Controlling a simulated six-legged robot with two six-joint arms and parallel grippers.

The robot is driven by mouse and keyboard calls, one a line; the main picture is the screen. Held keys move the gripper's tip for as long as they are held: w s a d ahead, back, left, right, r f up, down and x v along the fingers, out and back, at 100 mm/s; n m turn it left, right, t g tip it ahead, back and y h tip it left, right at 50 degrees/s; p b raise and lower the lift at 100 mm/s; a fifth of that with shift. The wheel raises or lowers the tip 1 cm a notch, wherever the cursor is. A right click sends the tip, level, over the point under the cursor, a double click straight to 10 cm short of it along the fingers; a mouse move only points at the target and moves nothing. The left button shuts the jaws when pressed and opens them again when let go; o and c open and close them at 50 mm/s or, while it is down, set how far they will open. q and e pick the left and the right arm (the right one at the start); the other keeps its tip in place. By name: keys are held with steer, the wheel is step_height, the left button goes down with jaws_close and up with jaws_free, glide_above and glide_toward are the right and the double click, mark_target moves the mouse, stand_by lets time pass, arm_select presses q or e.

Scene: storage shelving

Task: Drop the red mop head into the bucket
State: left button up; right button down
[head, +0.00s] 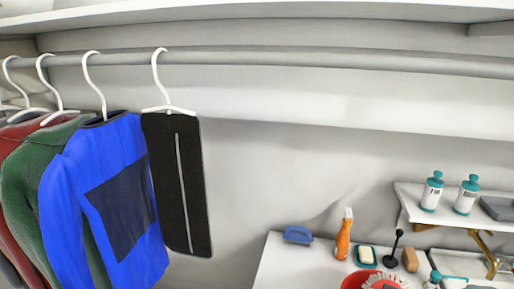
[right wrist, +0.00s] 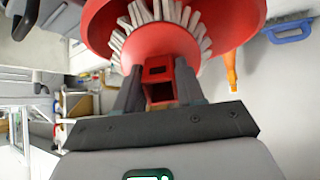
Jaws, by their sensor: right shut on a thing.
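The red mop head (right wrist: 158,45) with pale grey strands fills the upper middle of the right wrist view. My right gripper (right wrist: 158,88) is shut on its red socket, one dark finger on each side. The red bucket (right wrist: 235,22) lies right behind the mop head, its wall showing on both sides. In the head view the bucket (head: 352,281) is cut off by the bottom edge, and the mop head (head: 384,277) overlaps its opening. I cannot tell how deep the strands sit or whether they touch the bucket. My left gripper is not in view.
An orange bottle (head: 343,234), a blue brush (head: 297,234), a soap dish (head: 365,257) and a black plunger (head: 393,250) stand on the white shelf (head: 275,268) around the bucket. Two teal-topped bottles (head: 432,191) are on the higher right shelf. Clothes (head: 100,200) hang at left.

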steer(key=shift+s+d+f, duration=0.15)
steer(key=shift+f, duration=0.15)
steer(key=c, duration=1)
jaws_free()
steer(key=o, duration=0.4)
